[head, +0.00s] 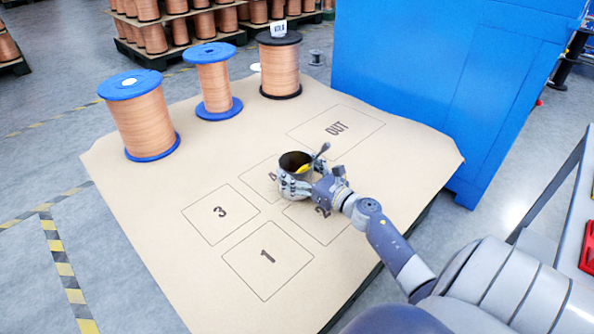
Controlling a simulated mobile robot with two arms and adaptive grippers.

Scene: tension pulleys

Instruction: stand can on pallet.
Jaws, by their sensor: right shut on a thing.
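A dark, open-topped can (296,160) with something yellow inside is in the head view, near the middle. My right gripper (293,183) is shut on the can from its near right side, with its fingers around the lower part. The can is upright, over or on the square marked 4 of the pallet's tan cover sheet (165,195). I cannot tell whether its base touches the sheet. The sheet carries outlined squares 1, 2, 3 and a box marked OUT; my gripper and the can partly hide squares 2 and 4. My left gripper is not in view.
Copper spools stand along the far left of the sheet: two with blue flanges (143,118) (214,83) and one with black flanges (279,68). A large blue cabinet (440,80) stands behind on the right.

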